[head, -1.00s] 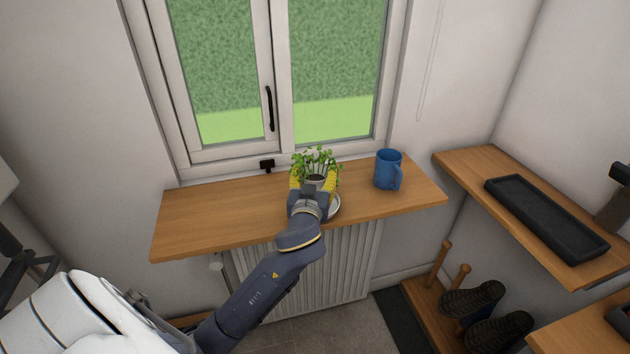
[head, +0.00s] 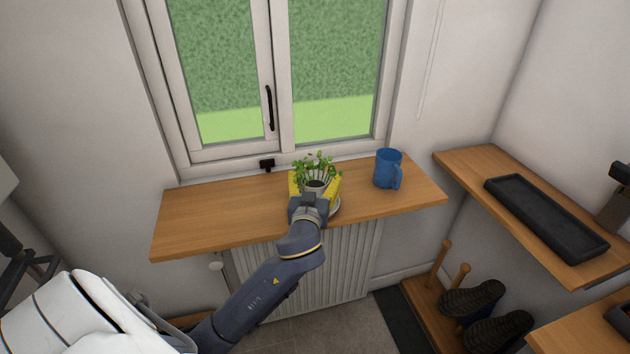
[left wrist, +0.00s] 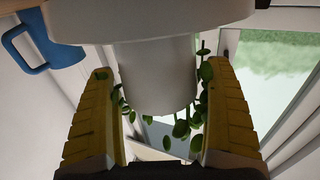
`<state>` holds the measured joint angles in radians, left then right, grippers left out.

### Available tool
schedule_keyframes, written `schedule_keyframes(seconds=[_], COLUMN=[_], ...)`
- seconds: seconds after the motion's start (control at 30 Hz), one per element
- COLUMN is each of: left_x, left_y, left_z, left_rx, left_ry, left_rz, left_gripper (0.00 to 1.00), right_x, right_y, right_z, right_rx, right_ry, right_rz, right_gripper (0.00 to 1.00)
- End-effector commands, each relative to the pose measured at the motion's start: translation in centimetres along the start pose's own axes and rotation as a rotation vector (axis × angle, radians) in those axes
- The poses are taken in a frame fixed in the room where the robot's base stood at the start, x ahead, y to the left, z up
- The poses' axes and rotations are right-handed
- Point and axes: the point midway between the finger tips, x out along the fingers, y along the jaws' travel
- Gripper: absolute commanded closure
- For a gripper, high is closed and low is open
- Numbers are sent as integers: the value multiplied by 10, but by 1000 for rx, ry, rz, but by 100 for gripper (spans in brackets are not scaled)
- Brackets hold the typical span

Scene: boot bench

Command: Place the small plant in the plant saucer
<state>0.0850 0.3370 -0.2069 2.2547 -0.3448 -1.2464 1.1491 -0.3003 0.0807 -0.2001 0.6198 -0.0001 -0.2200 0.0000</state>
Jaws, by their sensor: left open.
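The small plant (head: 316,164) is a leafy green sprig in a white pot on the wooden window shelf. The white plant saucer (head: 334,208) shows partly behind my left gripper. In the left wrist view, which is upside down, the pot (left wrist: 158,75) meets the wide white saucer (left wrist: 150,22) and appears to stand upright in it. My left gripper (head: 316,184) has its yellow fingers open on either side of the pot. Gaps show between the fingers and the pot. My right gripper is in neither view.
A blue mug (head: 387,169) stands to the right of the plant on the shelf (head: 220,213). The window is close behind. The shelf's left half is clear. A black tray (head: 545,217) lies on another shelf at the right.

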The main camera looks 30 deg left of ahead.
Motion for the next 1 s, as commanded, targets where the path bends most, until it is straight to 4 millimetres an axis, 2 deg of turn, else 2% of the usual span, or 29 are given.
schedule_keyframes(seconds=[0.27, 0.8, 1.0], left_x=[-4, -91, -111], left_y=[0, 0, 0], left_z=[-2, -2, -2], left_rx=[0, -3, -1], left_ry=[-1, -2, -2], left_rz=[0, 0, 1], left_gripper=[14, 14, 14], right_x=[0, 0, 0], right_y=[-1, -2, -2], right_z=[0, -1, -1], right_rx=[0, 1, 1], right_ry=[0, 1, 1], right_rz=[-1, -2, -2], right_gripper=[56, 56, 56])
